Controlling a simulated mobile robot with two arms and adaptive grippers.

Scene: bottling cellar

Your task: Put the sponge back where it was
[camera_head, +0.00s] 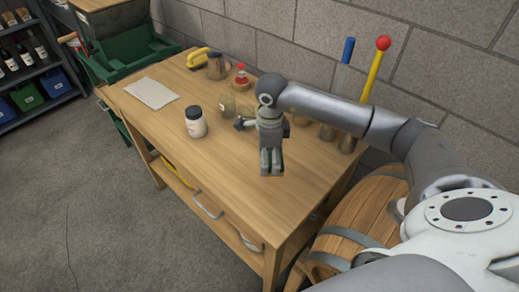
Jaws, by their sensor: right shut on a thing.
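I see no clear sponge lying on the bench. A yellow item (197,57) lies at the back left of the bench, and it looks like a handled tool. My left gripper is out of view.
A white jar with a dark lid (196,123) stands left of my gripper, near a pale cloth (151,93). A mug (217,67) and a red-topped item (241,76) stand at the back. A barrel (355,222) is at the right. The bench's front is clear.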

